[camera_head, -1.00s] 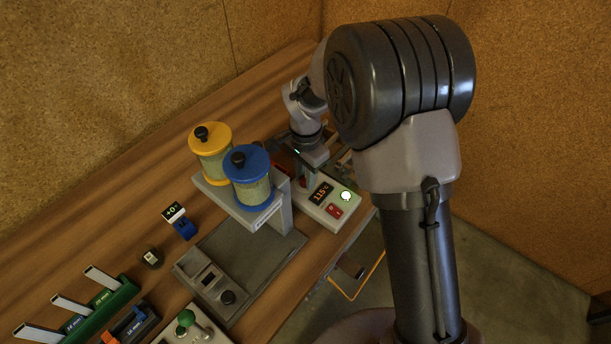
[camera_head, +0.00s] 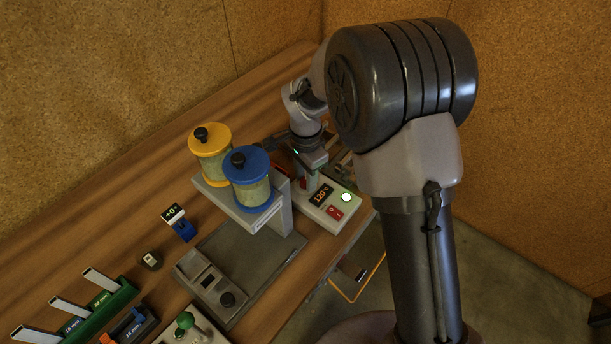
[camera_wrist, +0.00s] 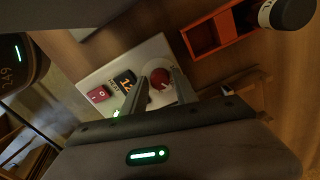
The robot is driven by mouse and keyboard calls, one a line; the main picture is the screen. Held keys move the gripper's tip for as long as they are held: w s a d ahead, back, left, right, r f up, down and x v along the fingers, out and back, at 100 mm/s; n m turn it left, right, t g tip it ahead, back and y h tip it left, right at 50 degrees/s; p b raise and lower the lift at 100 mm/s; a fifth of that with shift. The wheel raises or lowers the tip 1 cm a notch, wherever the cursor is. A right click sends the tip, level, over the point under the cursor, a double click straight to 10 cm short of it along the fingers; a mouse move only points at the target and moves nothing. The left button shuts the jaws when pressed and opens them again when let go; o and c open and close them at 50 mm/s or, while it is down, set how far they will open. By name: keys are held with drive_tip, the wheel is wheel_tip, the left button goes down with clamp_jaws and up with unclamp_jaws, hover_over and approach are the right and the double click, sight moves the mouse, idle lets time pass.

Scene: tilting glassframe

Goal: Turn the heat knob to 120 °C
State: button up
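The heat control box (camera_head: 336,223) is white, with a display (camera_head: 321,194) reading 120 °C, a red switch and a lit green lamp (camera_head: 346,197). The red heat knob (camera_wrist: 160,79) shows in the wrist view on a pale round base, with a light pointer mark. My gripper (camera_wrist: 160,76) reaches down over the box, its two fingers on either side of the knob, and looks shut on it. In the head view my gripper (camera_head: 312,180) and wrist largely hide the knob.
A stand with yellow-capped (camera_head: 210,140) and blue-capped (camera_head: 248,176) jars is close left of my gripper. An orange tray (camera_wrist: 215,35) lies near the box. Further left are a grey plate, a blue gauge (camera_head: 181,226) and a green rack (camera_head: 105,302). The table's front edge is near the box.

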sight(305, 180)
drive_tip(key=shift+r, duration=0.1)
wheel_tip(305, 180, up, 17)
drive_tip(key=p, duration=0.6)
drive_tip(key=shift+r, duration=0.1)
